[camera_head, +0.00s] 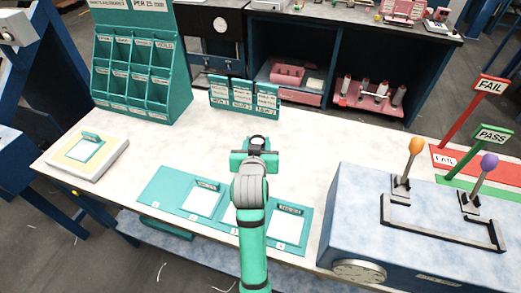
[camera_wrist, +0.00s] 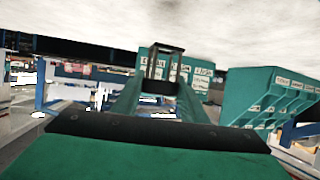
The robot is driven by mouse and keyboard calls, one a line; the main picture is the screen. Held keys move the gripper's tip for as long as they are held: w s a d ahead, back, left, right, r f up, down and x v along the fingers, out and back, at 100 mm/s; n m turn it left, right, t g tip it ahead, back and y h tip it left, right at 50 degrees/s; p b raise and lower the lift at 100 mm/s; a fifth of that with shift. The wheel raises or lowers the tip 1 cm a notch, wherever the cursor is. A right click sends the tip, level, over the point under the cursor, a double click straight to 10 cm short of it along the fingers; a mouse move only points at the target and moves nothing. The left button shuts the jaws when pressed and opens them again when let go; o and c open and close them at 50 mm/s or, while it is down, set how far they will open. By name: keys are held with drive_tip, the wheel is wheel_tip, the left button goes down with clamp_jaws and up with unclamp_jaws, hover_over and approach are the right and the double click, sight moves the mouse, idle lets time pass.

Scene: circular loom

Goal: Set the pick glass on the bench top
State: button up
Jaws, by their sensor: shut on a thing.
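The pick glass (camera_head: 258,141) is a small black frame with a round top, held at the tip of my gripper (camera_head: 255,155) in the head view. In the wrist view the pick glass (camera_wrist: 165,58) shows as an open dark frame between the two teal fingers of my gripper (camera_wrist: 160,85), which is shut on it. The pale bench top (camera_head: 320,135) lies around and below in the head view. In the wrist view, which looks upside down, the bench top (camera_wrist: 100,18) fills the upper edge. Whether the glass touches the bench I cannot tell.
A teal label stand (camera_head: 245,96) stands just behind my gripper, with a pigeonhole rack (camera_head: 140,75) to its left. Teal mats (camera_head: 165,186) with white cards lie in front. A blue lever box (camera_head: 400,225) stands at right. Bare bench lies between.

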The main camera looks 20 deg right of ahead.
drive_tip(key=shift+w+d+f, duration=0.25)
drive_tip(key=shift+d+f, duration=0.1)
drive_tip(key=shift+f, duration=0.15)
drive_tip(key=shift+w+d+f, duration=0.1)
drive_tip(key=shift+d+f, duration=0.1)
drive_tip(key=shift+f, duration=0.8)
drive_tip(key=shift+w+d+f, duration=0.1)
drive_tip(key=shift+d+f, duration=0.05)
drive_tip(key=shift+f, duration=0.8)
drive_tip(key=shift+f, duration=0.15)
drive_tip(key=o, duration=1.1)
drive_tip(key=shift+r, duration=0.2)
drive_tip(key=v, duration=1.2)
drive_tip(key=shift+f, duration=0.1)
